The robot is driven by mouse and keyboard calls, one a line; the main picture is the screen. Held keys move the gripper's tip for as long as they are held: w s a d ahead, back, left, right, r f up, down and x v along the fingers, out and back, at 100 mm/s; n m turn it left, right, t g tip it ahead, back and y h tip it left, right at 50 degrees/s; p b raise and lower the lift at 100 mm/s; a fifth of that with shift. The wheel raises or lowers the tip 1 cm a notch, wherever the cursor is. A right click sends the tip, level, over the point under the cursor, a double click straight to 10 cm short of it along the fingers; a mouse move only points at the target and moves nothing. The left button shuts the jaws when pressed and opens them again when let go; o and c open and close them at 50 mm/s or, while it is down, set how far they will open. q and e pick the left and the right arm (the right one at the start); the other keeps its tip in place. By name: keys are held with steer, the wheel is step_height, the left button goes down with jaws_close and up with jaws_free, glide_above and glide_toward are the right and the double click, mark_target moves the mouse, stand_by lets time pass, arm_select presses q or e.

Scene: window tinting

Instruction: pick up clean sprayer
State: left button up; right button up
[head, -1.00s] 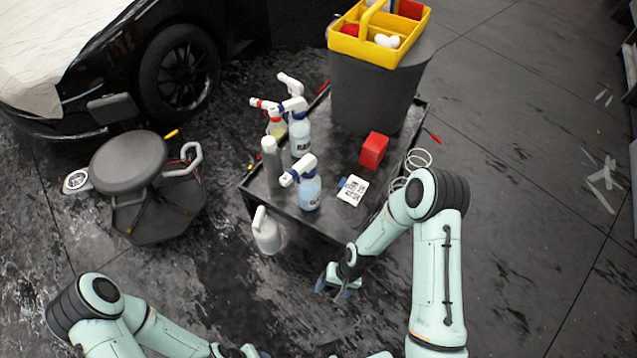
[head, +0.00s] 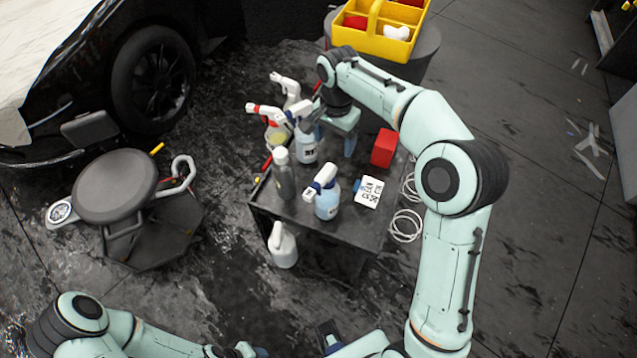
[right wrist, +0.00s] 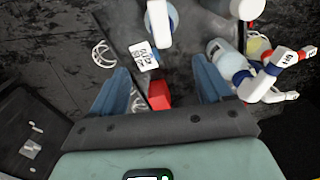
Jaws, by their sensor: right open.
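Several sprayers stand on a dark cart; I cannot tell which is the clean sprayer. One with pale blue liquid, a white-and-blue head and a label (head: 307,152) stands mid-cart; it also shows in the right wrist view (right wrist: 222,52). A similar one (head: 327,205) stands at the front. A yellow-liquid sprayer with a red trigger (head: 277,137) and a white-headed sprayer (head: 287,87) are behind. My right gripper (head: 334,136) is open and empty, pointing down just right of the mid-cart sprayer. In the right wrist view, that sprayer is right of the fingers. My left gripper is not clear at the bottom edge.
A red box (head: 384,148) sits near my right gripper, between the fingers in the right wrist view (right wrist: 158,95). A bucket with a yellow caddy (head: 372,42) stands behind. A stool (head: 115,187) is left.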

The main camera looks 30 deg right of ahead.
mark_target(329, 167)
steer(key=f, duration=0.4)
steer(key=f+b, duration=0.1)
steer(key=f, duration=0.2)
steer(key=shift+s, duration=0.25)
steer(key=shift+w+a+f, duration=0.1)
steer(key=shift+a+f, duration=0.05)
steer(key=shift+f, duration=0.9)
steer(key=shift+w+a+f, duration=0.1)
steer(key=shift+a+f, duration=0.05)
steer(key=shift+f, duration=0.9)
steer(key=shift+w+a+f, duration=0.1)
steer(key=shift+a+f, duration=0.05)
steer(key=shift+f, duration=0.9)
steer(key=shift+r, duration=0.1)
jaws_close()
